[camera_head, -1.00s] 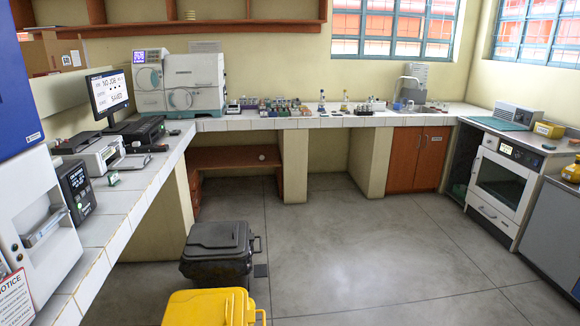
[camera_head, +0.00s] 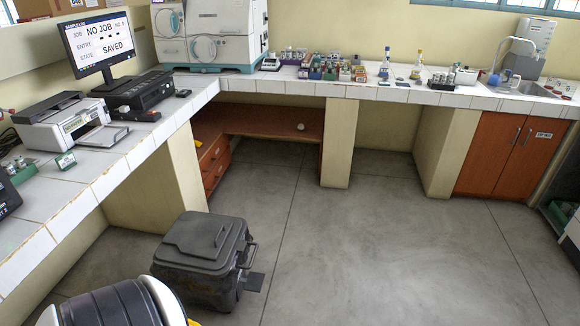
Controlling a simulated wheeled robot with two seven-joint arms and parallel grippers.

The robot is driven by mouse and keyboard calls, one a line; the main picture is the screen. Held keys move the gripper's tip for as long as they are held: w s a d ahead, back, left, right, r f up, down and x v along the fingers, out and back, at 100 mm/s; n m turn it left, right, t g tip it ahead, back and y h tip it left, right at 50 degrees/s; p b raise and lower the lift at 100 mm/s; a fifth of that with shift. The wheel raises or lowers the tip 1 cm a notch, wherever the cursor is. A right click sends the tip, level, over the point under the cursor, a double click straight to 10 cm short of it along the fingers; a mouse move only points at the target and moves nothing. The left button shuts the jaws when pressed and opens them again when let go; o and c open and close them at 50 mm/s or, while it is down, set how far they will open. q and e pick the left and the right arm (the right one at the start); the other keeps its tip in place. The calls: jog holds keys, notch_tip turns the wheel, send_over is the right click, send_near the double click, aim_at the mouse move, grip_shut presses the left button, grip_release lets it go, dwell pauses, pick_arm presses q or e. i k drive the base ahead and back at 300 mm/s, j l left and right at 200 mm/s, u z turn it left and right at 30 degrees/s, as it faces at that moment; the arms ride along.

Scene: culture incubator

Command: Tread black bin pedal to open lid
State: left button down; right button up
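The black bin (camera_head: 203,262) stands on the grey floor at the lower left of the head view, in front of the left counter. Its lid (camera_head: 197,238) is shut. A handle bar (camera_head: 248,252) is on its right side. A flat dark pedal (camera_head: 255,281) sticks out low on that right side, close to the floor. Neither of my grippers is in view.
The white-tiled left counter (camera_head: 95,190) runs beside the bin, with a printer (camera_head: 68,122) and a monitor (camera_head: 97,45) on it. A support pillar (camera_head: 155,185) stands behind the bin. The floor (camera_head: 380,260) right of the bin is clear.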

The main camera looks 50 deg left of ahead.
aim_at(255, 282)
jog(key=i+u, duration=0.45)
jog(key=i+l+u, duration=0.1)
jog(key=i+u, duration=0.3)
jog(key=i+l+u, duration=0.25)
jog(key=i+u, duration=0.2)
jog(key=i+j+u, duration=0.1)
jog(key=i+u, duration=0.15)
jog(key=u, duration=0.2)
jog(key=i+u, duration=0.2)
jog(key=u, duration=0.25)
jog(key=i+u, duration=0.25)
jog(key=u, duration=0.2)
jog(key=i+l+u, duration=0.15)
jog(key=u, duration=0.3)
jog(key=i+l+u, duration=0.25)
jog(key=u, duration=0.25)
